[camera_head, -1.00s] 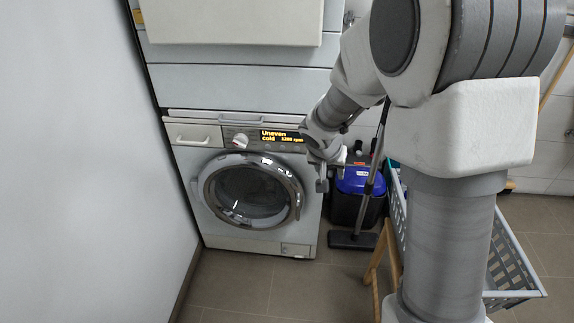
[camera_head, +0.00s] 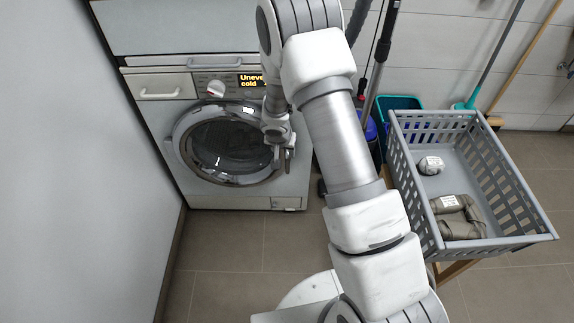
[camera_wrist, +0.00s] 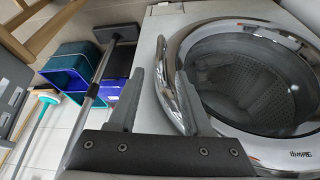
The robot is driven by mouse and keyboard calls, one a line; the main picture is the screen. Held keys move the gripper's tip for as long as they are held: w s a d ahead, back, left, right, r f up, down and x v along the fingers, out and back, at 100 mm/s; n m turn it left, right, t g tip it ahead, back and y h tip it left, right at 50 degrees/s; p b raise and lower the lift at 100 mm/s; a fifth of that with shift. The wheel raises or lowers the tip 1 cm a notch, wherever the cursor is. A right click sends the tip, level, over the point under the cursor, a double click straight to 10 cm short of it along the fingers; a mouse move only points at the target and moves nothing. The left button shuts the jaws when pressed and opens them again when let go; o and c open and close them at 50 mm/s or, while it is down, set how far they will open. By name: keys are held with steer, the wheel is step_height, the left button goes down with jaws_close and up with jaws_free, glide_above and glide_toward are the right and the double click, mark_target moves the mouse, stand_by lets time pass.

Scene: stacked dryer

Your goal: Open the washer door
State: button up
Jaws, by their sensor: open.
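The white front-loading washer (camera_head: 160,120) stands against the wall. Its round door (camera_head: 225,145) has a chrome ring and dark glass and looks shut. A pale tab (camera_head: 172,155) sticks out at the door's left side. My gripper (camera_head: 283,158) is by the right edge of the door ring, with its fingers apart. In the wrist view my gripper (camera_wrist: 160,75) is open and empty. One finger overlaps the chrome ring of the door (camera_wrist: 178,90); I cannot tell if it touches. The other finger lies outside the ring, over the washer's front.
A grey laundry basket (camera_head: 500,165) holding folded items stands at the right. Blue and teal bins (camera_wrist: 75,65) and a vacuum pole (camera_head: 378,60) stand just right of the washer. A grey wall (camera_head: 70,170) closes the left side. The tiled floor in front (camera_head: 220,285) is partly clear.

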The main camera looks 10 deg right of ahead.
mark_target(287, 163)
steer(key=b+x, duration=0.1)
steer(key=x, duration=1.3)
steer(key=shift+f+b, duration=0.2)
steer(key=shift+b, duration=0.1)
jaws_close()
stand_by(0.7)
